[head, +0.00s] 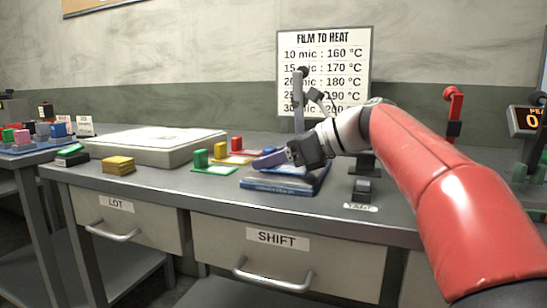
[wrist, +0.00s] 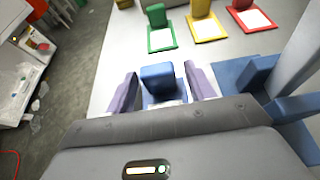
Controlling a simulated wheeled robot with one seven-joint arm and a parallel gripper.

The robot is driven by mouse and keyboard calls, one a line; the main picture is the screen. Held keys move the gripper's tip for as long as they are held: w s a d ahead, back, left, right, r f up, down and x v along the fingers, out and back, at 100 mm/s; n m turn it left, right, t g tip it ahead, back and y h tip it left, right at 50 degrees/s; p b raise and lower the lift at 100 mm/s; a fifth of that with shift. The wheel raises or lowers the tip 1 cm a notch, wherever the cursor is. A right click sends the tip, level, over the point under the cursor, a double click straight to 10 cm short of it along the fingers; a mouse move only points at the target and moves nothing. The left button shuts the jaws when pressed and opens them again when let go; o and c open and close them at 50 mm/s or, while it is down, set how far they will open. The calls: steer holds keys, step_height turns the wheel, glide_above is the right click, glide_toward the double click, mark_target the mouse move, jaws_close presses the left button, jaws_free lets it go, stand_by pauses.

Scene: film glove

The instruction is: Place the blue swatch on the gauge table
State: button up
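The blue swatch (wrist: 158,78) shows in the wrist view as a blue block-shaped handle over a blue base, with a little white showing below it. My gripper's purple fingers (wrist: 160,88) stand on both sides of the handle, with a narrow gap at the right one. My gripper (head: 268,159) also shows in the head view, low over a blue slab with lettering (head: 275,188). I cannot make out the swatch's handle there. I cannot tell which thing is the gauge table; a grey post (head: 298,100) rises behind the slab.
Green (head: 200,159), yellow (head: 220,151) and red (head: 237,144) swatches lie left of my gripper. A small dark block (head: 362,189) sits at the right front.

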steer(key=shift+r, duration=0.1)
steer(key=shift+d+r, duration=0.2)
steer(key=p+v, duration=0.1)
steer(key=v, duration=0.6)
steer(key=shift+s, duration=0.1)
